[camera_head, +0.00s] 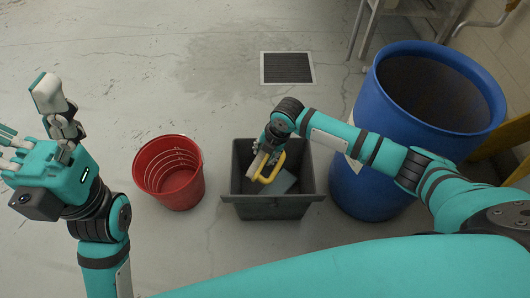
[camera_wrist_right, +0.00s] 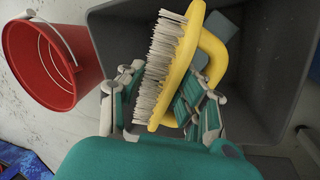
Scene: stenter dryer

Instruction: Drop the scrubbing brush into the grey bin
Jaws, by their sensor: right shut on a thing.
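The scrubbing brush has a yellow back with a looped handle and pale bristles; it shows in the right wrist view (camera_wrist_right: 180,70) and in the head view (camera_head: 270,169). My right gripper (camera_wrist_right: 170,105) is shut on the brush; in the head view the gripper (camera_head: 262,160) is over the grey bin. The grey bin (camera_head: 267,209) is an open rectangular tub on the floor, and its wall also shows in the right wrist view (camera_wrist_right: 110,40). My left gripper (camera_head: 22,125) is raised at the far left, its fingers spread and empty.
A blue-grey block (camera_head: 284,180) lies inside the grey bin. A red bucket (camera_head: 170,175) stands left of the bin. A large blue barrel (camera_head: 365,190) stands close on the right. A floor drain (camera_head: 287,68) lies behind, with clear floor around it.

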